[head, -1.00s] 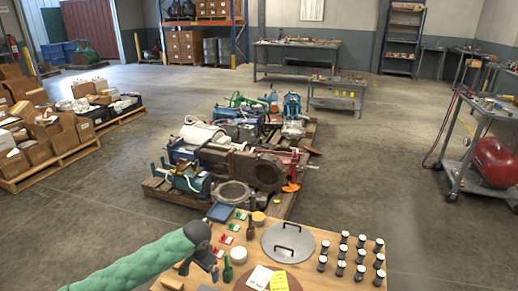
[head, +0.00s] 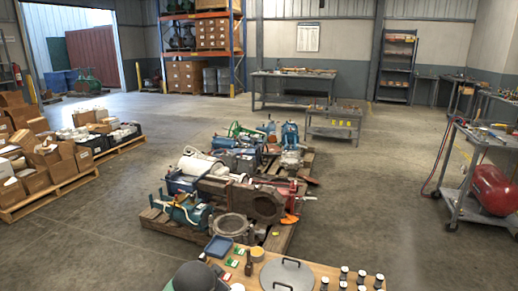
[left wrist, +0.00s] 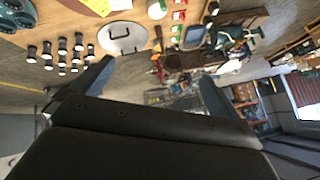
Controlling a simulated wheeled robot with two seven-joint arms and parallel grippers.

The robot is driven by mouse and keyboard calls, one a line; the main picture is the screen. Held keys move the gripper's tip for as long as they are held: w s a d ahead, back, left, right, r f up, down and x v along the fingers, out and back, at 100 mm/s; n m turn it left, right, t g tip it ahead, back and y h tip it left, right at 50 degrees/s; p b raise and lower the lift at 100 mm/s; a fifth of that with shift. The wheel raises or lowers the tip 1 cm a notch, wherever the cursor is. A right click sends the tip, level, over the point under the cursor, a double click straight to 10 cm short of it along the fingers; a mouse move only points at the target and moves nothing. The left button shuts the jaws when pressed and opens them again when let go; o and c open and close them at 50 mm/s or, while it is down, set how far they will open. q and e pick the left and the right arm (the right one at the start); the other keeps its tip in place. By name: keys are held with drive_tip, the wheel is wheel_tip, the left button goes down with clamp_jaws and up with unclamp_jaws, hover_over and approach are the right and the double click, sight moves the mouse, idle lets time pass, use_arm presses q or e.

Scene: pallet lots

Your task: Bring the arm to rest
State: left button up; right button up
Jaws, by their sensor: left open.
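My left gripper (left wrist: 156,72) shows in the left wrist view with its two dark fingers spread wide. Nothing is between them, and it is apart from the table. In the head view only a dark rounded part of my left arm shows at the bottom edge, in front of the wooden table (head: 325,270). The gripper itself is not visible there. My right gripper is in neither view.
On the table are a round grey lid (head: 287,276) with handles, several dark jars with pale tops (head: 343,273) and a blue tray (head: 218,246). Beyond stands a pallet (head: 155,217) of machine parts. Open floor (head: 385,215) lies to the right.

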use_arm(q)
drive_tip(key=s+f+n+g+p, duration=0.1)
drive_tip(key=s+f, duration=0.3)
drive_tip(key=s, duration=0.7)
drive_tip(key=s+a+f+n+g+p, duration=0.1)
drive_tip(key=s+f+n+g+p, duration=0.1)
drive_tip(key=s, duration=0.9)
drive_tip(key=s+f+n+g+p, duration=0.2)
drive_tip(key=s+f+g+p, duration=0.1)
drive_tip(key=s, duration=0.8)
wheel_tip(320, 180, down, 3)
drive_tip(key=shift+s+a+r+h+p, duration=0.15)
drive_tip(key=shift+s+a+h+p, duration=0.2)
drive_tip(key=shift+p, duration=0.5)
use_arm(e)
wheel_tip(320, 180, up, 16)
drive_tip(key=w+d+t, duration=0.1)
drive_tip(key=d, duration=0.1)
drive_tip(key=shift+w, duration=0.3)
use_arm(q)
drive_tip(key=shift+n, duration=0.3)
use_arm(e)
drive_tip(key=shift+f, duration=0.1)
